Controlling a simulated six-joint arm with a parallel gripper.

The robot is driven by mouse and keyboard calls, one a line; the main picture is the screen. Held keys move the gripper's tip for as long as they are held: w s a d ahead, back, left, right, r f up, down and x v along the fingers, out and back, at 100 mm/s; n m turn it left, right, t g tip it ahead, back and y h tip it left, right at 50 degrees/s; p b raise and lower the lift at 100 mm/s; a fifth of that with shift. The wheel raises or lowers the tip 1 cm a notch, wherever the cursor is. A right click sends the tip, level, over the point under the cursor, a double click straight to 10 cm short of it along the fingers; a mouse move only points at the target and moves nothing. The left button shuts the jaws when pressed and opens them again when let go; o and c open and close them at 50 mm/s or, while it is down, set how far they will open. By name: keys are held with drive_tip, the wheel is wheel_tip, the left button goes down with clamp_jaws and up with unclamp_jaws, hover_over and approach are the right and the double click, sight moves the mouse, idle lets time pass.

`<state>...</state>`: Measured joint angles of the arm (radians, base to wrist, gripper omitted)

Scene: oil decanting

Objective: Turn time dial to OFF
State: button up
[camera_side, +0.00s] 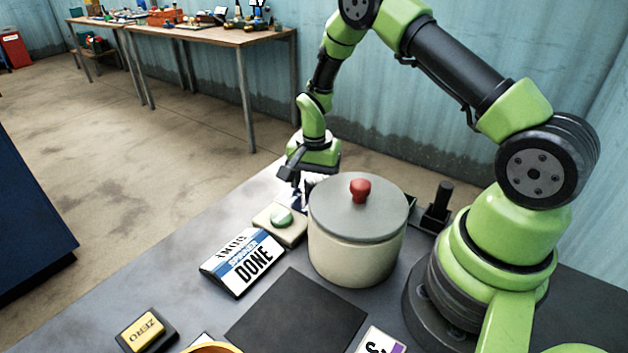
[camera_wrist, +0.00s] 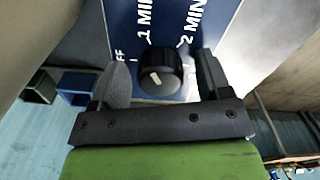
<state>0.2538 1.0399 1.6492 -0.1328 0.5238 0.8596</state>
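The time dial (camera_wrist: 160,72) is a round black knob with a short white mark, on a blue panel (camera_wrist: 205,14) with white lettering. The panel reads 1 MIN, 2 MIN and a partly hidden OFF whose visible end lies left of the knob. I cannot tell which label the mark points at. My gripper (camera_wrist: 160,62) is open, with one finger on each side of the dial and visible gaps to it. In the side view, my gripper (camera_side: 297,182) points down behind the pot; the dial is hidden there.
A cream pot (camera_side: 355,252) with a grey lid and red knob stands close to my gripper. A dark mat (camera_side: 297,313) and a ZERO block (camera_side: 147,330) lie nearer the camera.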

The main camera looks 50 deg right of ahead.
sight(314, 180)
drive_tip(key=c, duration=0.8)
drive_tip(key=shift+n, duration=1.5)
drive_tip(key=shift+c, duration=0.2)
drive_tip(key=o, duration=0.9)
wheel_tip(314, 180, up, 10)
